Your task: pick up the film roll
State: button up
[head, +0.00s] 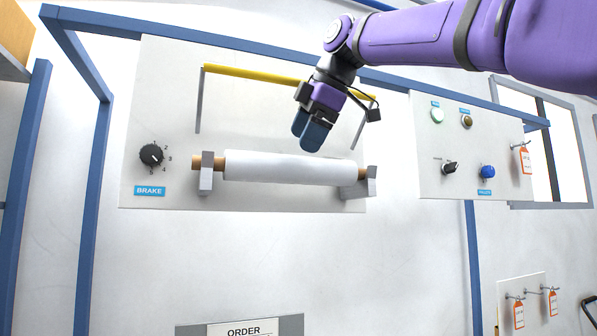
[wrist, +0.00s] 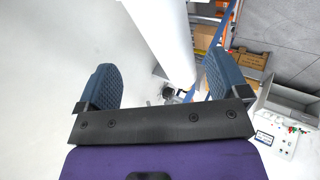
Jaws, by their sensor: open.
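The film roll (head: 290,167) is a white cylinder on a tan core. It lies level across two grey brackets (head: 207,175) on a pale panel in the head view. In the wrist view the white roll (wrist: 165,35) runs from the top centre down towards the right finger. My gripper (head: 311,135) is just above the roll, right of its middle, with its fingers pointing down. In the wrist view my gripper (wrist: 160,85) has its two blue fingers spread wide apart, and nothing is clamped between them. Whether a finger touches the roll is unclear.
A yellow bar (head: 250,75) on two grey arms spans above the roll, close to my wrist. A brake dial (head: 151,155) is at the left. A control panel (head: 470,145) with knobs and buttons is at the right. Blue frame posts (head: 90,200) stand around.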

aim_at(293, 167)
jog(key=x, duration=0.6)
jog(key=shift+s+d+f, duration=0.25)
jog(key=shift+s, duration=0.1)
jog(key=shift+w+a+f, duration=0.25)
jog(key=shift+w+f, duration=0.05)
jog(key=shift+f, duration=0.2)
jog(key=shift+c, duration=0.4)
jog(key=c, duration=1.3)
